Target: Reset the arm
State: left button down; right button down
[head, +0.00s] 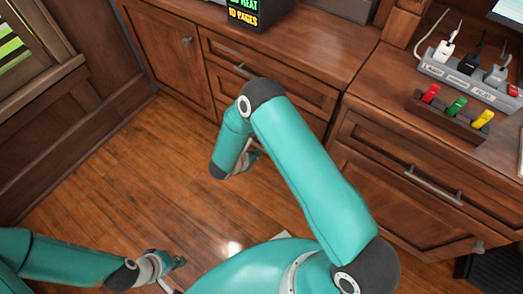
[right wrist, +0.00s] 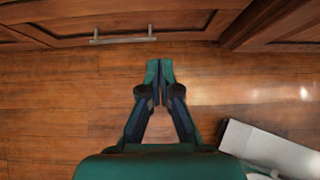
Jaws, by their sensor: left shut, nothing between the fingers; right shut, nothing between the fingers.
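My right arm reaches up and forward across the middle of the head view, bent at the elbow, with its forearm hanging down. My right gripper (right wrist: 159,66) is shut and empty in the right wrist view, above the wood floor. In the head view it is mostly hidden behind the forearm. My left arm comes in low at the left of the head view. My left gripper (head: 180,262) is shut and empty, low over the floor.
Wood cabinets with drawers (head: 270,75) stand ahead, close to my right arm. A power strip (head: 470,82) and a block with red, green and yellow switches (head: 450,118) sit on the right countertop. Open floor (head: 120,170) lies at the left.

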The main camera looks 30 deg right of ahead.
jog(key=s+a+f+m+g+y, duration=0.1)
jog(key=s+a+m+g+y, duration=0.25)
jog(key=s, duration=0.55)
jog(key=s+a+f+m+g+y, duration=0.1)
jog(key=s+a+m+g+y, duration=0.25)
jog(key=s, duration=0.55)
jog(key=s+a+r+m+y, duration=0.3)
jog(key=s+a+m+y, duration=0.15)
jog(key=a+m, duration=0.4)
notch_tip(320, 180, up, 23)
jog(key=w+d+m+t+p, duration=0.2)
jog(key=m+p, duration=0.7)
jog(key=p, duration=1.2)
jog(key=shift+w+d+t+y, duration=0.3)
jog(key=shift+w+t+y, duration=0.1)
jog(key=shift+t, duration=0.6)
jog(key=shift+f, duration=0.1)
